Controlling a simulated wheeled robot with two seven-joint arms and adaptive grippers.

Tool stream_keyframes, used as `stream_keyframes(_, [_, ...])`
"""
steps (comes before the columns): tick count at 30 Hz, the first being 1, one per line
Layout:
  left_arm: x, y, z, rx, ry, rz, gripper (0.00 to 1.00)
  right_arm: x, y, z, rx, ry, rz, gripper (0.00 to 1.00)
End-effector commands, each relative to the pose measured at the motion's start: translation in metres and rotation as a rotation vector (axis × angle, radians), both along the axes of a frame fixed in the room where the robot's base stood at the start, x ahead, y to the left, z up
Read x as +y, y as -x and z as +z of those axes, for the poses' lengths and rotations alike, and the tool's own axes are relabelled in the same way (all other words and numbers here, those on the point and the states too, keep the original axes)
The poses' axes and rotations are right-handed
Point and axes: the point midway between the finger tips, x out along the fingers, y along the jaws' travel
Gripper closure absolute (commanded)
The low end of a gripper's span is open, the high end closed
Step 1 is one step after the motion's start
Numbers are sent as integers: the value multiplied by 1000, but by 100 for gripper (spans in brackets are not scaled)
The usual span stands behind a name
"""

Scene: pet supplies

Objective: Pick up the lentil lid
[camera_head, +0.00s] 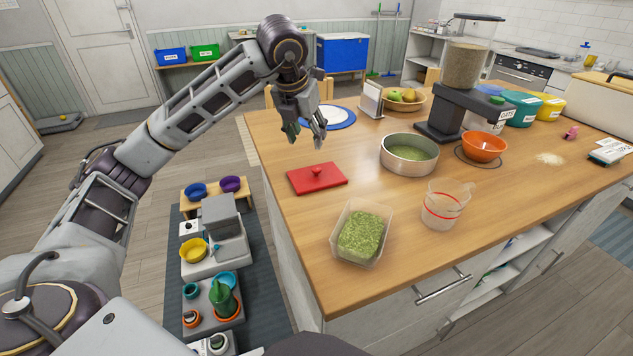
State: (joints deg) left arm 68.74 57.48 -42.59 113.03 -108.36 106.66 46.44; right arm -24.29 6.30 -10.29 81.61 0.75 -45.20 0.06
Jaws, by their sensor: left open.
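A flat red lid (317,179) with a small round red knob lies on the wooden counter near its left edge. I take it as the lentil lid; no label on it is readable. My left gripper (306,135) hangs above the counter, fingers pointing down and apart, with nothing between them. In the picture it is just above and behind the lid, not touching it. Just right of and nearer than the lid stands an open clear container (362,234) with green lentil-like contents. My right gripper is not in view.
A metal pot (409,153), a measuring jug (446,204) and an orange bowl (484,148) stand right of the lid on the counter (300,226). A blue-rimmed plate (341,117) and a card stand (370,99) are behind the gripper. Pet bowls stand on the floor at left.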

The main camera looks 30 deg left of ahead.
Motion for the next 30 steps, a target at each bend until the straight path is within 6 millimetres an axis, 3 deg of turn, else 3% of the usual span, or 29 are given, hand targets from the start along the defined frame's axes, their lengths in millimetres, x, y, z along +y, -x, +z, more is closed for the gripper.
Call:
stream_keyframes(17, [0,-2,-7,1,0,0,49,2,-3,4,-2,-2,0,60])
stream_keyframes(30, [1,-22,-57,2,0,0,49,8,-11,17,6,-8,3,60])
